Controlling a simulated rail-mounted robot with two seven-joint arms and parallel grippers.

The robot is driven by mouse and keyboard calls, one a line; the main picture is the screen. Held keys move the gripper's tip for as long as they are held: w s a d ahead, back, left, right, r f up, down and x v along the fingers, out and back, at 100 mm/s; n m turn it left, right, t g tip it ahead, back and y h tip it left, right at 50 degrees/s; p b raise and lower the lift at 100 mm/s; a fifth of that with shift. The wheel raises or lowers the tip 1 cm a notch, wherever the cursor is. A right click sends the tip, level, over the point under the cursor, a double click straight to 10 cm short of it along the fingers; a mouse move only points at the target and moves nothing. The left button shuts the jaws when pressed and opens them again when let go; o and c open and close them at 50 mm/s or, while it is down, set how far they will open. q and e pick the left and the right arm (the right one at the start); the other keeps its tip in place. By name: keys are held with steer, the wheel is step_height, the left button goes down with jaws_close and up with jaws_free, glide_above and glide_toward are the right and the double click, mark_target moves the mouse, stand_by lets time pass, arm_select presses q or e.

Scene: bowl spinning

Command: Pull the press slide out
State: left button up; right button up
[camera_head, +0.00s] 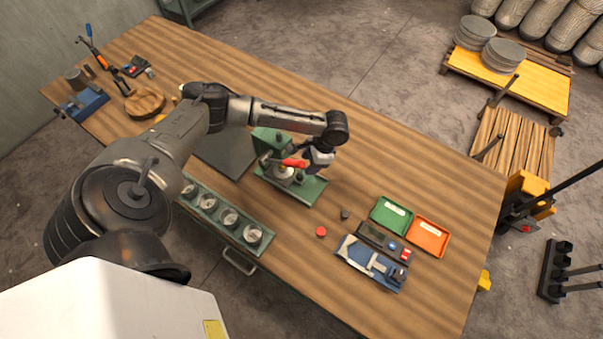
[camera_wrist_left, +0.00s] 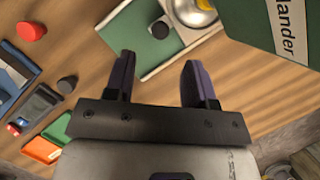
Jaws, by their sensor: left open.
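The green press (camera_head: 272,142) stands on the wooden table, with a red handle (camera_head: 295,163) at its front. Its green base (camera_head: 304,192) shows below. My left gripper (camera_head: 316,164) is beside the press. In the left wrist view, its two fingers (camera_wrist_left: 158,65) are apart with nothing between them, and the knob appears ahead of them, apart. My right gripper is out of view.
The press body (camera_wrist_left: 265,25) rises close to my gripper on the right of the wrist view. A green tray (camera_head: 390,216), an orange tray (camera_head: 429,236) and a red cap (camera_head: 321,231) are on the table. A rack with several metal cups (camera_head: 230,218) lies along the front edge.

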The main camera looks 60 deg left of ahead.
mark_target(300, 176)
arm_select(q)
steer(key=x, duration=0.7)
steer(key=shift+f, duration=0.2)
steer(key=shift+c, duration=0.5)
jaws_close()
steer(key=shift+r, duration=0.1)
